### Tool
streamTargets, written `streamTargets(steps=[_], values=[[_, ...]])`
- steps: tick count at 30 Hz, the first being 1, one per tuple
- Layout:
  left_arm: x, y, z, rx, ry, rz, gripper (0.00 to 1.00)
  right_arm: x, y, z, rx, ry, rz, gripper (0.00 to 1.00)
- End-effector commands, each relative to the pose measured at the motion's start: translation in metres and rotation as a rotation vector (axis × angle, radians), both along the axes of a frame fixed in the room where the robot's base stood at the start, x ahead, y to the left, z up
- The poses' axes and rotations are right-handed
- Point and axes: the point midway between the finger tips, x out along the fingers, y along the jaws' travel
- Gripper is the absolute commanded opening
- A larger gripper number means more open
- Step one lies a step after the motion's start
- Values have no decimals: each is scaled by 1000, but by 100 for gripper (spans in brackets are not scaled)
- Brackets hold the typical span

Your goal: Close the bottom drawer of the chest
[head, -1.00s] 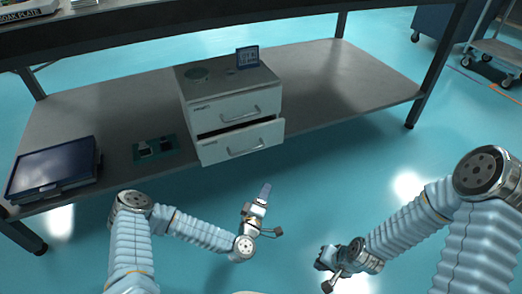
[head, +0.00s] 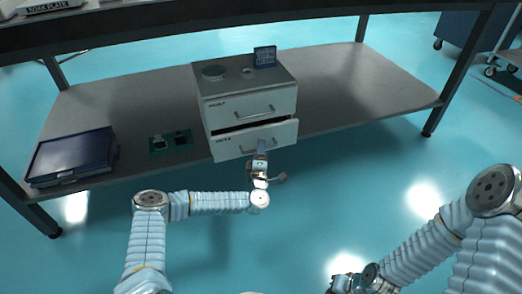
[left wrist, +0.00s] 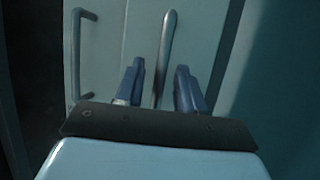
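The chest (head: 212,95) is a grey-topped cabinet with white drawer fronts on the shelf. Its bottom drawer (head: 228,148) sticks out a little, with a dark gap above its front; the top drawer (head: 230,110) looks shut. My left gripper (head: 262,148) is at the bottom drawer's front, by its handle. In the left wrist view its two blue fingers (left wrist: 159,85) are apart, with a handle bar (left wrist: 168,40) between them; contact cannot be told. Another handle (left wrist: 76,55) shows to the left. My right gripper (head: 345,284) is at the lower edge, partly cut off, its fingers unclear.
On the shelf (head: 350,85) left of the chest lie a dark tray-like box (head: 70,155) and a green mat (head: 170,142) with small items. A small blue sign (head: 265,56) stands on the chest. The floor in front is clear.

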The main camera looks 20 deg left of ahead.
Motion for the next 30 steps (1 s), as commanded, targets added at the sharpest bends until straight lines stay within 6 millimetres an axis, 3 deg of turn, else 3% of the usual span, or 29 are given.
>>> streamTargets(steps=[9,17,26,30], values=[[3,0,1,0,0,-1,38,0,0,0,0,0,0,0],[3,0,1,0,0,-1,0,0,0,0,0,0,0,0],[3,0,0,0,0,-1,0,0,0,-1,0,0,0,0],[14,7,-4,5,-2,0,0,0,0,-12,1,-1,0,0]])
